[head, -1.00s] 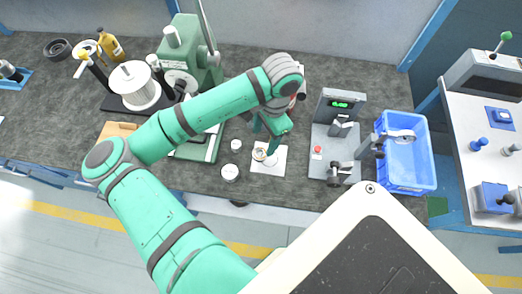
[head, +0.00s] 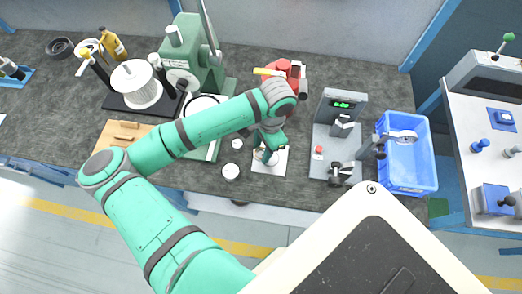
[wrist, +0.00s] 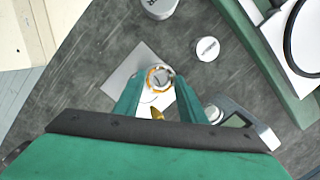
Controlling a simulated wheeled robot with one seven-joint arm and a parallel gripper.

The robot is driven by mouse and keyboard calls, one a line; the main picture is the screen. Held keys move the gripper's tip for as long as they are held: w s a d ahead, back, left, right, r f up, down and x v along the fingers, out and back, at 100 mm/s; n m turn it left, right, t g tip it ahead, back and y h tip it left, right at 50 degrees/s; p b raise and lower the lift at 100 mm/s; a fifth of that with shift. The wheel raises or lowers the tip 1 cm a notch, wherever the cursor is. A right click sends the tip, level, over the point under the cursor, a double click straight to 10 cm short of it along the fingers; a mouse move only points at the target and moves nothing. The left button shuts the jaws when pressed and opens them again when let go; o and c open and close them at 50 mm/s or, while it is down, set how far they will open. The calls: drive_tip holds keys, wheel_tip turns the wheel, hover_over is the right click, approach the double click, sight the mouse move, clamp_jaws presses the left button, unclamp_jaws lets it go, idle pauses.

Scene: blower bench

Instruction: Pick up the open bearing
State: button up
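The open bearing (wrist: 160,77), a small metal ring with an orange cage showing, lies on a white sheet (wrist: 123,77) on the bench. My gripper (wrist: 160,88) is over it, its two green fingers open and apart on either side, with the bearing showing between and just beyond the tips. I cannot tell whether a finger touches it. A small brass-coloured piece (wrist: 157,113) shows between the fingers nearer the palm. In the head view my gripper (head: 268,156) covers most of the bearing on the white sheet (head: 270,168).
A green press (head: 190,50) and a red tool (head: 287,75) are behind.

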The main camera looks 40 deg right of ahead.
drive_tip(key=c, duration=0.4)
drive_tip(key=shift+r, duration=0.1)
